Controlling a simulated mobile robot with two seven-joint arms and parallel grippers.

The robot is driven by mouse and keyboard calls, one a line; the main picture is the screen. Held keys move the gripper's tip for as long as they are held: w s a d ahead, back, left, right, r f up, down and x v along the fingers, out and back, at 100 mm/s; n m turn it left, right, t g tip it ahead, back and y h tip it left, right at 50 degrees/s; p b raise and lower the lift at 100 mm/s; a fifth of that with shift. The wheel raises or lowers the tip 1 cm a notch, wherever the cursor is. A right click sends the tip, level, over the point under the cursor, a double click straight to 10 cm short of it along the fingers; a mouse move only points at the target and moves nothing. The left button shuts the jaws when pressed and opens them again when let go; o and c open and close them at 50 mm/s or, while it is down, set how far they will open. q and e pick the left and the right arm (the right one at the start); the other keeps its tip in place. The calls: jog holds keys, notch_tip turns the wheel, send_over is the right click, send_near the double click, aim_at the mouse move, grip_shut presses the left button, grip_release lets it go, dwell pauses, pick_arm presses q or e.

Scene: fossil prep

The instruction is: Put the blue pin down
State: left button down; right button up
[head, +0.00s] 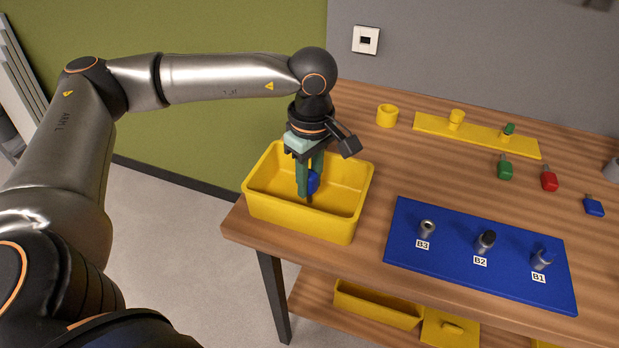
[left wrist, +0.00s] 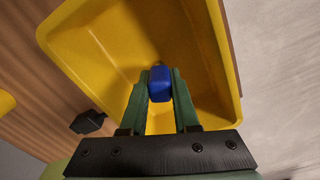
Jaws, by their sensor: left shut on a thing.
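The blue pin (head: 313,182) is between the green fingers of my left gripper (head: 308,180), which is shut on it. The pin also shows in the left wrist view (left wrist: 160,84), held between the fingertips (left wrist: 160,90). The gripper points down into the yellow bin (head: 357,212) at the left end of the table. The pin is inside the bin's outline; I cannot tell whether its lower end touches the floor of the bin. The bin's yellow wall also fills much of the left wrist view (left wrist: 90,45). My right gripper is out of view.
A blue mat (head: 455,262) with holders labelled B3, B2 and B1 lies right of the bin. Green (head: 505,169), red (head: 549,179) and blue (head: 593,206) pieces lie behind it. A yellow rack (head: 480,136) and yellow cup (head: 387,115) stand at the back.

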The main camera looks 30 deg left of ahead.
pick_arm(q)
jog(key=shift+f, duration=0.1)
jog(key=shift+f, duration=0.15)
jog(key=c, duration=0.7)
grip_release()
jog(key=shift+o, duration=0.2)
notch_tip(320, 180, up, 13)
jog(key=shift+d+f, duration=0.2)
